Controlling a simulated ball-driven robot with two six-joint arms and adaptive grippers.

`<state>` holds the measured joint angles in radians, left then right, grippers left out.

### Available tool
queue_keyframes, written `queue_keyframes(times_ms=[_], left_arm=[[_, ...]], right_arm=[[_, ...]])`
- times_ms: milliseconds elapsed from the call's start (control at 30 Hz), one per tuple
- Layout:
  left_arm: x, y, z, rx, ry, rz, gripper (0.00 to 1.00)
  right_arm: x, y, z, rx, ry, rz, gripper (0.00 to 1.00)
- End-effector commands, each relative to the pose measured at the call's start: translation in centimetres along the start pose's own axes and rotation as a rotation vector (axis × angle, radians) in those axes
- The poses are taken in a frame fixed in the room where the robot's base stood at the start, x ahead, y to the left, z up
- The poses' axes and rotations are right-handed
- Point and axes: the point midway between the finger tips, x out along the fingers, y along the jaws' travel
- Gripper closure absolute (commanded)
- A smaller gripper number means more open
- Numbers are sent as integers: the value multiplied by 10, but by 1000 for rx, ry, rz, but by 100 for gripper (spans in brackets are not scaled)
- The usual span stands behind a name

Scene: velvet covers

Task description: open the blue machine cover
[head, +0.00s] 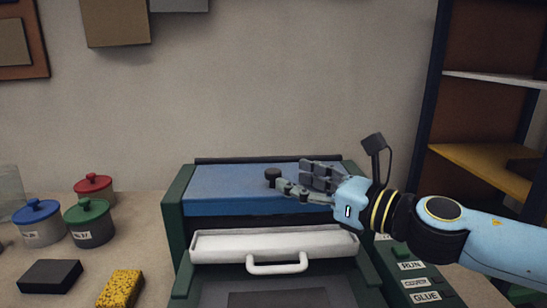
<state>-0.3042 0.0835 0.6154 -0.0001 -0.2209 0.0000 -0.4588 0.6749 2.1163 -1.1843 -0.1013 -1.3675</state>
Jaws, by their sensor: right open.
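The blue machine cover (228,184) lies flat, closed across the top of a dark green machine (174,222). A small dark round knob (272,175) stands on the cover near its middle. My right gripper (287,178) comes in from the right with its fingers over the cover. It is open, with its fingertips close to the knob. Whether a finger touches the knob, I cannot tell. The fingers and wrist hide the right part of the cover. My left gripper is not in view.
A white front panel with a handle (278,267) sits below the cover. Lidded pots (90,225), a black block (50,276) and a yellow sponge (121,288) stand left. Shelves (480,165) rise at the right.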

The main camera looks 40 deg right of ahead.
Motion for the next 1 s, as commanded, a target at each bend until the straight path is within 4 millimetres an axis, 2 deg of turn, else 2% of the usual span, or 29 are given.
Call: queue_keyframes(times_ms=[33,233,433,767,1000], left_arm=[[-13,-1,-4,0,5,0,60],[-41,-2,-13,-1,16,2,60],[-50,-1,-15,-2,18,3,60],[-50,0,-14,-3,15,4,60],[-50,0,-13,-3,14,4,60]], right_arm=[[6,2,8,11,-7,-1,50],[34,2,8,9,-6,2,50],[56,2,3,4,-4,3,50],[60,3,0,3,-2,5,50],[60,3,0,3,-2,5,78]])
